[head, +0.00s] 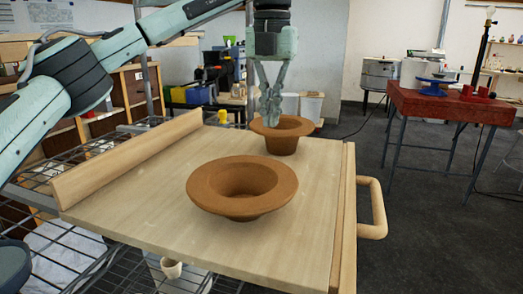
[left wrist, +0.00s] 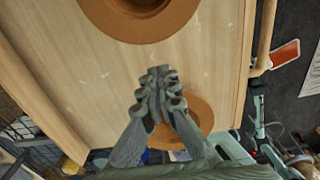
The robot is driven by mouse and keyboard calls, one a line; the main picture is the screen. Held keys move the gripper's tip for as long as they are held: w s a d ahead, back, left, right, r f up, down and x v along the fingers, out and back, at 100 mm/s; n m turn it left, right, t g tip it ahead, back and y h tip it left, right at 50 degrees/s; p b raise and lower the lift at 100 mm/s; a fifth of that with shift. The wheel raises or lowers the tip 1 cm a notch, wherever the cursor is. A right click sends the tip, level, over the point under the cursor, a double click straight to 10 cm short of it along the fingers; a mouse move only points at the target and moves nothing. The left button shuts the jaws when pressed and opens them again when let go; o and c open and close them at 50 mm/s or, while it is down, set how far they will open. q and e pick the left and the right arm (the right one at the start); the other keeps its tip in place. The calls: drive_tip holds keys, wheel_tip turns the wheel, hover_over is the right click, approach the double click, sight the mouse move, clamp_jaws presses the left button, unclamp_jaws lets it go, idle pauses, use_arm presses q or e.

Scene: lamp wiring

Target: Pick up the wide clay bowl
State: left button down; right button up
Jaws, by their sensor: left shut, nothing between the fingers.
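The wide clay bowl (head: 213,197), brown with a broad flat rim, stands upright on the wooden board, near the middle. A second brown bowl (head: 283,145), deeper with a narrower-looking rim, stands behind it near the board's far edge. My left gripper (head: 270,120) points down with its fingers together and empty. In the head view its tips overlap the rear bowl's rim; contact cannot be told. The left wrist view shows the closed fingers (left wrist: 157,76) between one bowl cut off at the top and another partly hidden behind them. My right gripper is not visible.
The wooden board (head: 130,215) has a raised rail (head: 125,160) on the left and a handle (head: 376,210) on the right. Bare board surrounds the wide bowl. A red table (head: 450,103) with small items stands apart at the right.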

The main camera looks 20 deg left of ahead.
use_arm(q)
wheel_tip(320, 180, down, 6)
drive_tip(key=shift+r, duration=0.1)
drive_tip(key=s, duration=0.3)
drive_tip(key=shift+s+a, duration=0.1)
drive_tip(key=shift+s, duration=0.4)
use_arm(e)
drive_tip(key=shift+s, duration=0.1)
